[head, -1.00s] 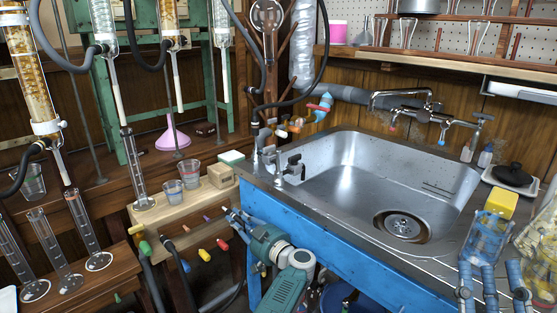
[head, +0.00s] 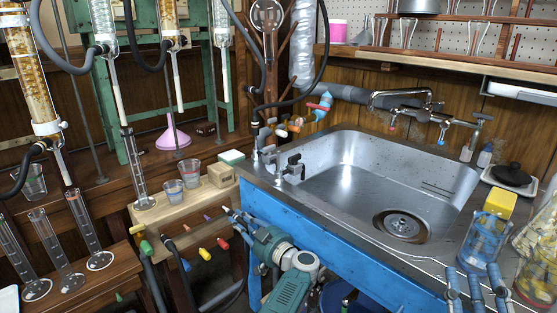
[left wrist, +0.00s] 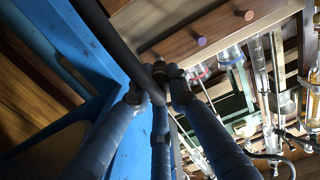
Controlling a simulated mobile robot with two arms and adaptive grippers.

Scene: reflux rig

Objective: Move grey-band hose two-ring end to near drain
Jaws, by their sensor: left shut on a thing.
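My left gripper (head: 238,216) is at the front left corner of the blue sink cabinet, low beside the small wooden bench. In the left wrist view, its blue fingers (left wrist: 157,88) are closed around a dark grey hose (left wrist: 118,45). A dark tip (left wrist: 160,70) shows between the fingers; rings and the grey band cannot be made out. The sink's round drain (head: 403,225) lies to the right of this gripper, well apart from it. My right gripper (head: 475,280) is at the bottom right before the counter, its fingers spread and apparently empty.
The sink (head: 335,170) has small valves (head: 294,168) on its left rim and a faucet behind. A glass beaker (head: 484,245) stands near my right gripper. Coloured pegs (head: 205,254) stick out from the bench front. Glass cylinders (head: 90,235) stand at left.

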